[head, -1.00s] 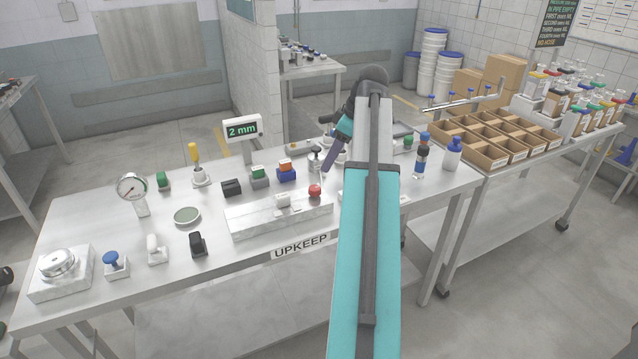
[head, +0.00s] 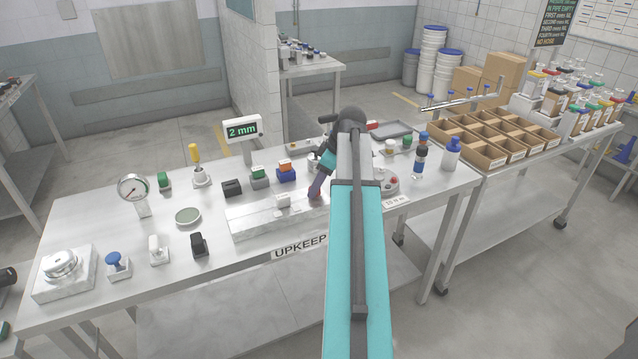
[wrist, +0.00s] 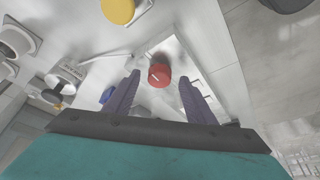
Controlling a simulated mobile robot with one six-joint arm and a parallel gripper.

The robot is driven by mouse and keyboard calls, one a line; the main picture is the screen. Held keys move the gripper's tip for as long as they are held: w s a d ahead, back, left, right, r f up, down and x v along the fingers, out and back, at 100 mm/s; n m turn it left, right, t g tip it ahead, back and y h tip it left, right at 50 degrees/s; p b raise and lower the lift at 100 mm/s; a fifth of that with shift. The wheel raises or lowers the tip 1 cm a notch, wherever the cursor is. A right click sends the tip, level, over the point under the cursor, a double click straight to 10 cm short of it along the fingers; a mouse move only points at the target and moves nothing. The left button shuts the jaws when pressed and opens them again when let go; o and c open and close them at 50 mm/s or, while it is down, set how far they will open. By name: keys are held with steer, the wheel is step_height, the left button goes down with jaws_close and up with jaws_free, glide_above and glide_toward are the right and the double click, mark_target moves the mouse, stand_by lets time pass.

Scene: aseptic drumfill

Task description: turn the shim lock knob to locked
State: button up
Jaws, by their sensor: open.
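A round red knob (wrist: 160,76) with a small pale mark shows between my fingers in the wrist view; I take it for the shim lock knob. It sits at the right end of a long pale block (head: 262,222) on the bench. My gripper (head: 316,192) points down over that end and hides the knob in the head view. The open fingers (wrist: 159,88) lie on either side of the knob in the wrist view, with gaps. Contact cannot be seen. A small white piece (head: 283,201) stands on the block left of my gripper.
A "2 mm" display (head: 242,130) stands behind the block. Blue-and-orange (head: 286,170) and green-topped (head: 259,174) blocks sit close behind. A red-buttoned round unit (head: 391,183) is to the right. The front strip by the UPKEEP label (head: 300,247) is clear.

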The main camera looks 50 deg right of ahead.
steer(key=shift+w+a+f, duration=0.1)
steer(key=shift+f, duration=0.25)
